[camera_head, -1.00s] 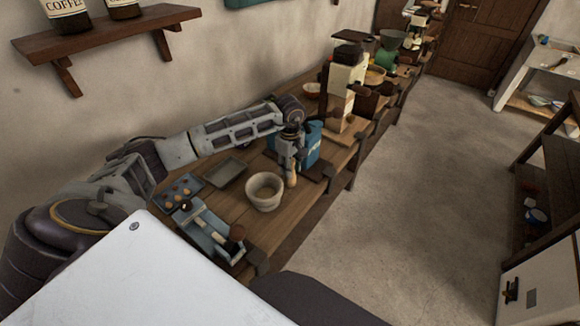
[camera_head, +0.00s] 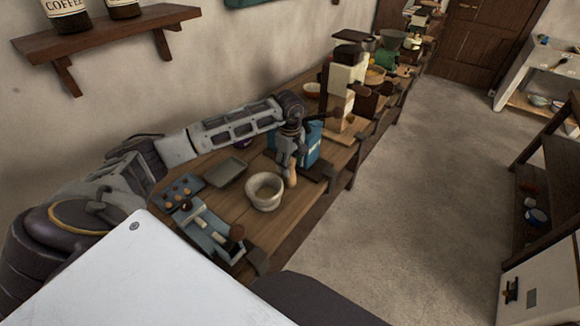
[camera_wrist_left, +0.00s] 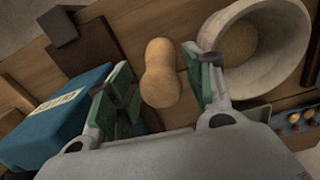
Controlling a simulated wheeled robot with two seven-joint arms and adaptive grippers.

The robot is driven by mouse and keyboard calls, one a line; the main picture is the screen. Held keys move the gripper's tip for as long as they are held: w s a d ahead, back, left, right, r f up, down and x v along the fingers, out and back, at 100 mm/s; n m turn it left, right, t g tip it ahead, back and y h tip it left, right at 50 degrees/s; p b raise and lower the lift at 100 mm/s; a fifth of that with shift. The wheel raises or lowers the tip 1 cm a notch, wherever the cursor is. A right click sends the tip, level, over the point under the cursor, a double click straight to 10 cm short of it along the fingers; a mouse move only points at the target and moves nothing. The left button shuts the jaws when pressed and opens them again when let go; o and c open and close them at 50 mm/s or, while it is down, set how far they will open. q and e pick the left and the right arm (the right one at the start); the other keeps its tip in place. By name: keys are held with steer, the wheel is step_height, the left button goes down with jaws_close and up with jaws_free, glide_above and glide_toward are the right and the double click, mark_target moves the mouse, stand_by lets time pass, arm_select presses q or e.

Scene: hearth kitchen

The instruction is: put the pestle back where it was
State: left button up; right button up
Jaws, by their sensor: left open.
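The pestle (camera_head: 292,176) is a light wooden piece on the counter, just right of the pale stone mortar (camera_head: 264,192). In the left wrist view the pestle (camera_wrist_left: 161,75) is between the two fingers of my left gripper (camera_wrist_left: 158,80), with gaps beside it. The mortar (camera_wrist_left: 290,75) is at the upper right there, with something brownish inside. My left gripper (camera_head: 288,160) is open, directly above and around the top of the pestle. The pestle's lower end is hard to make out. My right gripper is not in view.
A blue box (camera_head: 311,145) stands close behind the gripper; it also shows in the wrist view (camera_wrist_left: 55,125). A grey tray (camera_head: 226,171) and a dark tray with round items (camera_head: 178,193) lie left of the mortar. The counter's front edge is close by.

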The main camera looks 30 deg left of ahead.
arm_select(q)
step_height(320, 180, up, 9)
steer(key=shift+f+b, duration=0.1)
steer(key=shift+b, duration=0.25)
steer(key=shift+r, duration=0.95)
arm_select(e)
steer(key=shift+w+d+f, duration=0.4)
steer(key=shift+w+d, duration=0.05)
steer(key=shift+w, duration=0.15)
